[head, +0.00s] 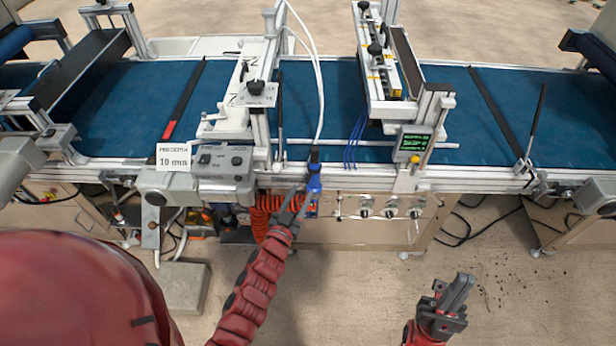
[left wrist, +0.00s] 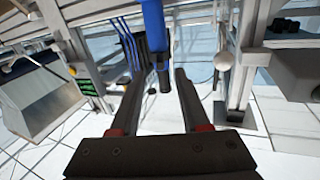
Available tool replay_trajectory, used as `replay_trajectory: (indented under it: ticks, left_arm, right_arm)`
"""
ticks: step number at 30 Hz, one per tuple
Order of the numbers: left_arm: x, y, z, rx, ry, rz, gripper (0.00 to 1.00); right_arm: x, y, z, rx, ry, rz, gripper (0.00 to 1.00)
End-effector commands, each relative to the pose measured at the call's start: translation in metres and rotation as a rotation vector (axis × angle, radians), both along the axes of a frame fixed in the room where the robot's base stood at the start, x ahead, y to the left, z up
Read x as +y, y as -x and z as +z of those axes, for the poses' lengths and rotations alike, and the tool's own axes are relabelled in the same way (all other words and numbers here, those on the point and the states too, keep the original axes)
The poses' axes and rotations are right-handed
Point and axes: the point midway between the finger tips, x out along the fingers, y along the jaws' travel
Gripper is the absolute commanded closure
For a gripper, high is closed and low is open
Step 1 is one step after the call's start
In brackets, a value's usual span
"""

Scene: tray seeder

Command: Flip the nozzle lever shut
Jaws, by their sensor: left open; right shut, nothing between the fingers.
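A blue nozzle (head: 314,181) with a black upper part hangs at the machine's front edge, below a white hose. It also shows in the left wrist view as a blue body (left wrist: 153,25) with a dark lower end between the fingers. I cannot clearly make out its lever. My left gripper (head: 297,202) is open, just left of the nozzle in the head view. In the left wrist view its fingers (left wrist: 157,82) lie on either side of the dark end, with gaps visible. My right gripper (head: 458,292) is shut and empty, low over the floor at the right.
The blue conveyor belt (head: 330,90) runs across the machine. A control box (head: 222,162) is left of the nozzle and a green display (head: 412,144) right of it. The floor in front is mostly clear.

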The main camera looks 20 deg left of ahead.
Motion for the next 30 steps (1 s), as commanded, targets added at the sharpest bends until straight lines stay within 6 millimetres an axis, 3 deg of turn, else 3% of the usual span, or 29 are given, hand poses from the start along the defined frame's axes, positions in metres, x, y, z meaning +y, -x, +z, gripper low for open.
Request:
replay_trajectory:
  ticks: [3, 9, 23, 30]
  left_arm:
    - [-0.001, -0.024, 0.003, -0.001, 0.003, 0.002, 0.54]
    - [-0.002, -0.051, 0.002, -0.001, 0.002, 0.002, 0.54]
    - [-0.004, -0.062, 0.000, 0.000, 0.001, -0.001, 0.54]
    - [-0.004, -0.062, 0.000, -0.001, 0.001, 0.000, 0.95]
  right_arm:
    - [0.000, 0.000, 0.008, 0.000, 0.000, 0.000, 1.00]
    - [0.000, 0.000, 0.013, 0.000, 0.000, 0.000, 1.00]
    - [0.000, 0.000, 0.014, 0.000, 0.000, 0.000, 1.00]
    - [0.000, 0.000, 0.014, 0.000, 0.000, 0.000, 1.00]
